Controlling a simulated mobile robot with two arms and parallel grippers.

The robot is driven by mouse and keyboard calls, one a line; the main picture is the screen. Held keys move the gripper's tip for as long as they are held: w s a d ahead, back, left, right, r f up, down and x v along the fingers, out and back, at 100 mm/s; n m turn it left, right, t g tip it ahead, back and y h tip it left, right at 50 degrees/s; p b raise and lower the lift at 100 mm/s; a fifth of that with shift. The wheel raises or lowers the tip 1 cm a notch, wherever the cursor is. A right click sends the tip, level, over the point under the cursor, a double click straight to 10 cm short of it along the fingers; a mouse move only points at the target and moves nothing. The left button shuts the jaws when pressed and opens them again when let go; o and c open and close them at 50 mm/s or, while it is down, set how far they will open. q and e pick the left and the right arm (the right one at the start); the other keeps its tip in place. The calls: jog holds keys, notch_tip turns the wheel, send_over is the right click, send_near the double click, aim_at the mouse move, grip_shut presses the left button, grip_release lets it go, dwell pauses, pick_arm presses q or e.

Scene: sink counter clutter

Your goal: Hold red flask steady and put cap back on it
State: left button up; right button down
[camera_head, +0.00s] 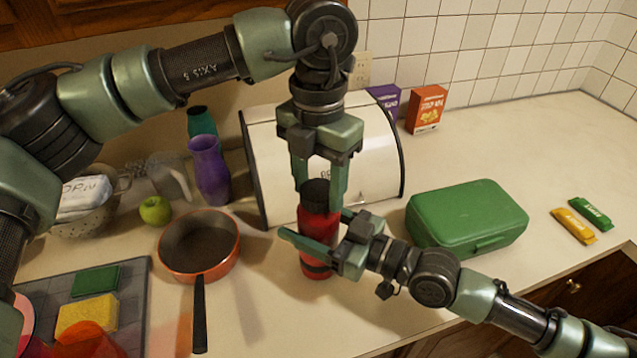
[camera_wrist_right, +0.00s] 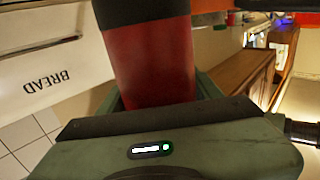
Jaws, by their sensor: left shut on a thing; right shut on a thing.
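The red flask (camera_head: 318,227) stands upright on the counter in front of the bread box, with a dark band near its base. My right gripper (camera_head: 318,238) comes from the right and is shut around its body. The black cap (camera_head: 315,192) is at the flask's top, between the fingers of my left gripper (camera_head: 319,192), which reaches down from above and is shut on it. The cap looks in line with the flask; I cannot tell whether it is seated.
The white bread box (camera_head: 285,150) stands close behind the flask. An orange pan (camera_head: 233,262) is to the left, its handle toward the front. A green lunch box (camera_head: 465,215) is to the right. A purple vase (camera_head: 209,172) and green apple (camera_head: 155,211) stand at the back left.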

pick_arm(q)
jog(key=m, duration=1.4)
jog(key=shift+m, duration=0.3)
jog(key=m, duration=1.3)
jog(key=shift+w+f+m, duration=0.1)
jog(key=shift+m, duration=0.2)
jog(key=o, duration=1.6)
jog(key=shift+o, duration=0.2)
notch_tip(320, 180, up, 12)
